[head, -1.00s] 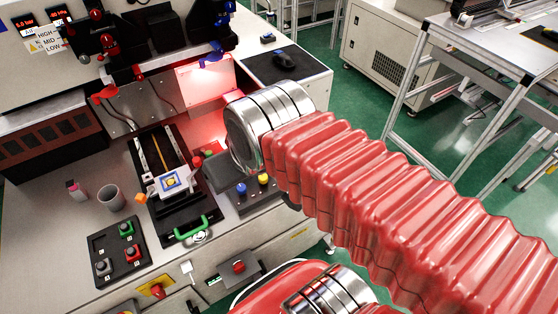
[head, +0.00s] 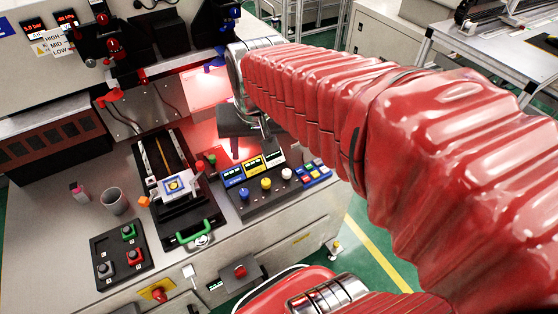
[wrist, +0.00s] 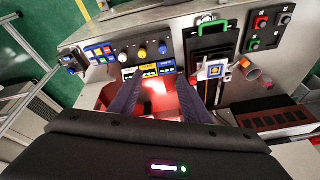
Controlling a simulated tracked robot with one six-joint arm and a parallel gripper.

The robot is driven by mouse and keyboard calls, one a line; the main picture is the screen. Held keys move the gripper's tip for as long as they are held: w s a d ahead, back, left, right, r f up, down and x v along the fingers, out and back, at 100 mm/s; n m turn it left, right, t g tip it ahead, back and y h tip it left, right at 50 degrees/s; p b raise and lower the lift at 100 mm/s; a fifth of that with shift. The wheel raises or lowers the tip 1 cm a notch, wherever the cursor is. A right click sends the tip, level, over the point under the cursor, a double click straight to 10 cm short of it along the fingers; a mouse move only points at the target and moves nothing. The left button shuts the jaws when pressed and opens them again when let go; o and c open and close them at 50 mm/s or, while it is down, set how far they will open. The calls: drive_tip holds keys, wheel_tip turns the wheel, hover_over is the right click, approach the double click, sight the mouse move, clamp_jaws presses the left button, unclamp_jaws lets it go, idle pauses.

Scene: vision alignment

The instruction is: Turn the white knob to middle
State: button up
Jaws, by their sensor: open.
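The white knob (head: 286,174) is the rightmost of three knobs on a dark control box (head: 262,204). A yellow knob (head: 266,183) and a blue knob (head: 243,193) sit to its left. In the wrist view the white knob (wrist: 122,57) is left of the yellow and blue ones. I cannot read its pointer's setting. My gripper (wrist: 159,82) is open and empty. Its two dark fingers point toward the box, apart from the knobs. In the head view my gripper (head: 251,146) hangs behind the box, partly hidden by my arm.
Small displays (head: 253,164) stand behind the knobs, and several coloured buttons (head: 316,170) lie to their right. A black slide fixture with a green handle (head: 194,235) stands left of the box. A grey cup (head: 114,201) and a button panel (head: 121,255) are farther left.

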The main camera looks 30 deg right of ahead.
drive_tip(key=w+d+f+m+g, duration=0.2)
drive_tip(key=w+d+f+m, duration=0.4)
drive_tip(key=d, duration=0.3)
drive_tip(key=m+g, duration=0.2)
drive_tip(key=m, duration=0.1)
hover_over(287, 171)
wheel_tip(287, 171, down, 9)
drive_tip(key=shift+r+y, duration=0.25)
drive_tip(key=shift+y, duration=0.05)
drive_tip(key=shift+f, duration=0.15)
wheel_tip(287, 171, down, 14)
drive_tip(key=shift+r, duration=0.25)
drive_tip(key=c, duration=1)
drive_tip(key=shift+n, duration=0.4)
